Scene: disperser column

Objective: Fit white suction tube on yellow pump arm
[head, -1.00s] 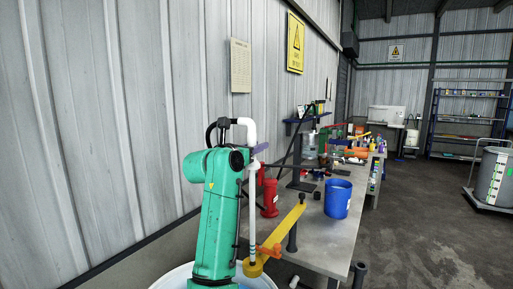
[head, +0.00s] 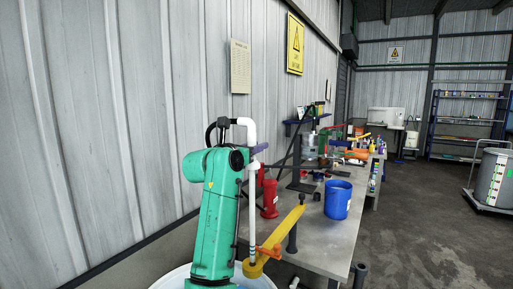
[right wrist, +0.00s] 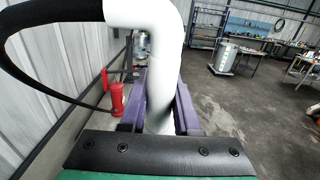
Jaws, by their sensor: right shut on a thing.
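The white suction tube (head: 252,205) hangs upright, with an elbow at its top and a black hose joined there. My right gripper (head: 260,149), with purple fingers, is shut on the tube just below the elbow; the grip also shows in the right wrist view, where the tube (right wrist: 150,30) runs down between the fingers (right wrist: 160,110). The yellow pump arm (head: 284,232) slopes from its post down to a round end. The tube's lower end meets this round end; I cannot tell how deep it sits. An orange lever (head: 269,250) is beside it. My left gripper is out of view.
A white drum (head: 262,283) stands below the pump arm's round end. The grey bench (head: 338,245) to the right holds a red bottle (head: 269,198) and a blue bucket (head: 338,199). A corrugated wall (head: 100,130) is close on the left.

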